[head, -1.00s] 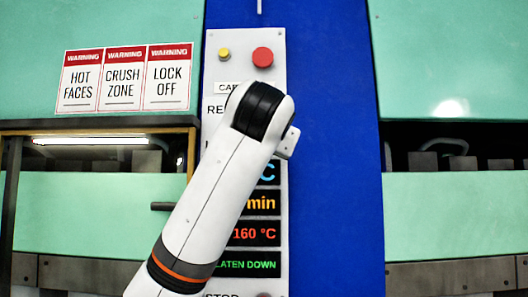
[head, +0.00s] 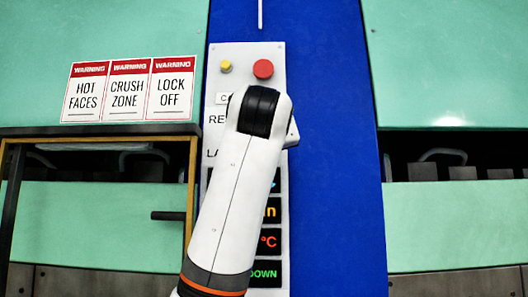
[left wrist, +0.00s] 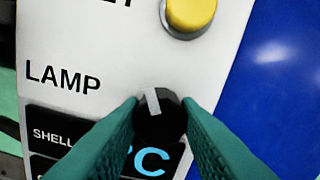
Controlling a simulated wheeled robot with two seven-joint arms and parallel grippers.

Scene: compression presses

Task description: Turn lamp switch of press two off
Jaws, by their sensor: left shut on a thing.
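The lamp switch (left wrist: 155,101) is a round black knob with a white pointer, right of the word LAMP on a white panel (head: 276,52). Its pointer stands nearly upright, leaning slightly left in the left wrist view. My left gripper (left wrist: 160,118) is shut on the knob, with a green finger at each side. In the head view my left arm hides the knob and the gripper. The lamp strip (head: 90,147) inside the left press opening is dark. My right gripper is not in view.
A yellow button (left wrist: 190,12) sits just above the knob. Higher on the panel are a red button (head: 263,69) and a small yellow one (head: 226,66). A framed guard with a black handle (head: 168,216) stands left of the panel. A blue column (head: 335,150) lies to the right.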

